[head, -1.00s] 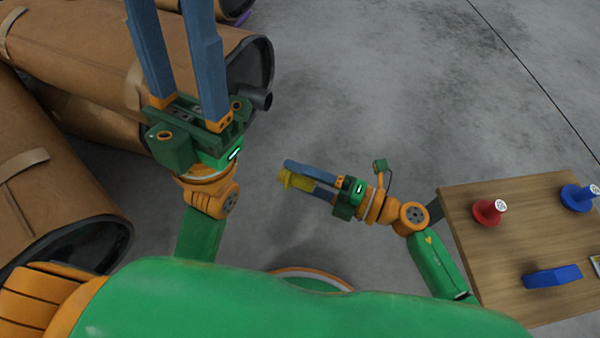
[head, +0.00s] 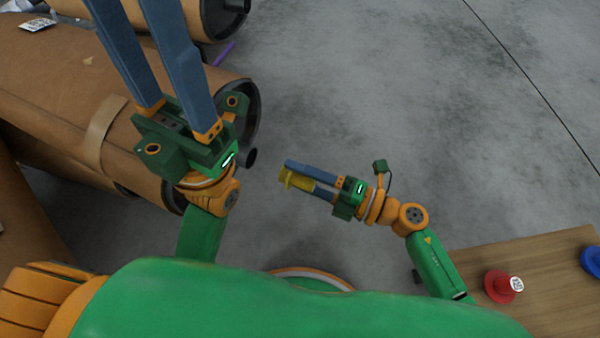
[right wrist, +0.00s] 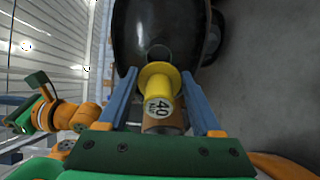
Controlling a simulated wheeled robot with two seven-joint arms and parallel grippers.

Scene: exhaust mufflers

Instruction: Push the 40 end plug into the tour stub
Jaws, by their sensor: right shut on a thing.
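The yellow end plug (head: 297,181), marked 40, is between the fingers of my right gripper (head: 308,180), which is shut on it. In the right wrist view the plug (right wrist: 158,88) has its wide flange away from the palm. A dark stub (head: 251,157) sticks out of the end of a brown muffler (head: 170,110), left of the plug and clear of it. In the right wrist view a dark ring-like opening (right wrist: 158,53) shows beyond the flange. I cannot tell which stub is named tour. My left gripper (head: 140,25) is open over the muffler, its fingertips cut off above.
Another muffler (head: 160,12) lies behind at the top left, and more brown casing (head: 30,210) is at the left. A wooden table (head: 460,270) at the lower right bears a red plug (head: 500,287) and a blue one (head: 592,262). Bare grey floor lies between.

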